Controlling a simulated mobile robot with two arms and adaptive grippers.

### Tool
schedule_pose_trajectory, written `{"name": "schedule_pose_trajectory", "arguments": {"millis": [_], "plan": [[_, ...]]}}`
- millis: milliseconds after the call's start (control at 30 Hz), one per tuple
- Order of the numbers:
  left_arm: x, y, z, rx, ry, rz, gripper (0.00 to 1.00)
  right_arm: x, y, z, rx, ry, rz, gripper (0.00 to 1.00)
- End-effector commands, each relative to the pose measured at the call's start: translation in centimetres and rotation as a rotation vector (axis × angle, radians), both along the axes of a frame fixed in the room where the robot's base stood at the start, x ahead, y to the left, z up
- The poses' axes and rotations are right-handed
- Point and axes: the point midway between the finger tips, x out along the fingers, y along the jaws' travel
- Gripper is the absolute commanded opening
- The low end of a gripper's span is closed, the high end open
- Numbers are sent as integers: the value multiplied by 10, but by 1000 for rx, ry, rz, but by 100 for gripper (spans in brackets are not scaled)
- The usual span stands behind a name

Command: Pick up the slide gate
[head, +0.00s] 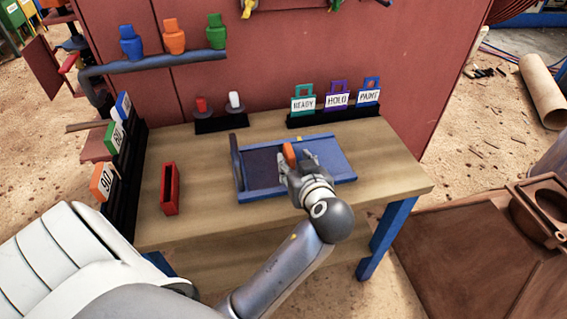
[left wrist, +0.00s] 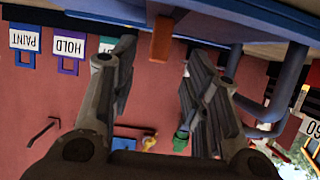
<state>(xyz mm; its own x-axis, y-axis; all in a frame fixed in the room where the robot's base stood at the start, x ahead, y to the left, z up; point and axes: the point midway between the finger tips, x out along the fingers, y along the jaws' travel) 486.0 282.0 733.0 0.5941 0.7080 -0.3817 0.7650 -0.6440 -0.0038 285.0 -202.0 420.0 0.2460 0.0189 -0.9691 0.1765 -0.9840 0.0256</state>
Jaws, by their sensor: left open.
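A blue tray-like frame (head: 262,196) with a dark panel (head: 262,168) lies on the wooden table, and I take it for the slide gate assembly. An orange upright tab (head: 289,154) stands near its middle. My left gripper (head: 290,168) is over the frame with its fingers by the tab, hiding part of the panel. In the left wrist view, which looks upside down, the open fingers (left wrist: 160,68) are on either side of the orange tab (left wrist: 162,38). Whether they touch it is unclear. My right gripper is not in view.
READY (head: 303,103), HOLD (head: 337,100) and PAINT (head: 369,96) tags stand in a black rack behind the frame. A red holder (head: 170,188) stands left on the table (head: 210,215). Numbered tags line the left edge. A blue-grey pipe (head: 150,61) runs along the red wall.

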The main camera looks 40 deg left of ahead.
Motion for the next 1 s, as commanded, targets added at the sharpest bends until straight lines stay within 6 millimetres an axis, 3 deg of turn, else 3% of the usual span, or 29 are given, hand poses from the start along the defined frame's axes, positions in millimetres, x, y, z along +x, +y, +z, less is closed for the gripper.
{"name": "schedule_pose_trajectory", "arguments": {"millis": [433, 733, 1000], "plan": [[33, 36, -20, 3, 0, 0, 43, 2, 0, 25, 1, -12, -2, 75], [36, 39, -22, -1, 0, -1, 43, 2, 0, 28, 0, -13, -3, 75], [36, 39, -22, -1, 0, -1, 8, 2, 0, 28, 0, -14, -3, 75]]}}
